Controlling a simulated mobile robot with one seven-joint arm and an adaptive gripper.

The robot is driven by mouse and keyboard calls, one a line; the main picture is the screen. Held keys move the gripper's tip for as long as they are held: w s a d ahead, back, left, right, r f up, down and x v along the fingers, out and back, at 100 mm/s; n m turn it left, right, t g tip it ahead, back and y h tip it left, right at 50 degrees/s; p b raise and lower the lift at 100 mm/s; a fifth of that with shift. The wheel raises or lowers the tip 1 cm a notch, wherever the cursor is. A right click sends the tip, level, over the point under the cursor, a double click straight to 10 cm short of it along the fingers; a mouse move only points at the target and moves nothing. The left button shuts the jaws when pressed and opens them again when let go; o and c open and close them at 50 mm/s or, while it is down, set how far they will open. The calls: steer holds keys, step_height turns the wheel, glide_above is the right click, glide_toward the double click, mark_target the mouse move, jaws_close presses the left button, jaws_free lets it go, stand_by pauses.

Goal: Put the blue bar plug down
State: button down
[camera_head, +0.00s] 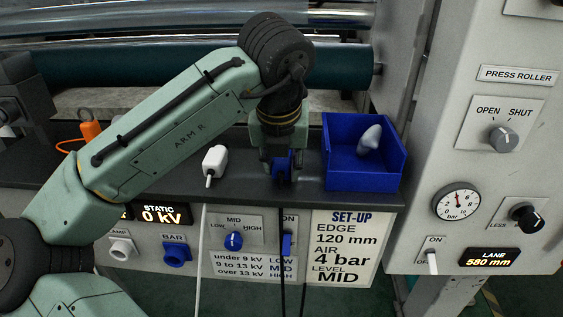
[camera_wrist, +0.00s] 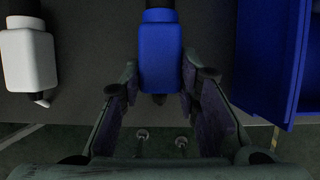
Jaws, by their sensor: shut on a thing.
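The blue bar plug (camera_wrist: 160,55) is between the fingers of my gripper (camera_wrist: 160,95) in the wrist view. My gripper is shut on it. In the head view my gripper (camera_head: 281,165) points down at the dark shelf (camera_head: 310,190), between a white plug and a blue bin. The blue plug (camera_head: 283,161) shows only in part there, behind the fingers. A dark cable hangs from it over the shelf's front edge. I cannot tell whether the plug touches the shelf.
The blue bin (camera_head: 363,180) to the right holds a pale rounded object (camera_head: 370,138). Below the front edge are a blue BAR socket (camera_head: 176,254), a blue knob (camera_head: 233,240) and a set-up sign (camera_head: 345,250).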

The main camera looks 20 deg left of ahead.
steer(key=shift+s+f, duration=0.1)
steer(key=shift+f, duration=0.25)
steer(key=shift+s+f, duration=0.1)
steer(key=shift+f, duration=0.2)
steer(key=c, duration=1.2)
jaws_free()
steer(key=shift+f, duration=0.2)
steer(key=shift+r, duration=0.15)
steer(key=shift+r, duration=0.25)
steer(key=v, duration=1.2)
steer(key=shift+r+p, duration=0.4)
steer(key=shift+r, duration=0.1)
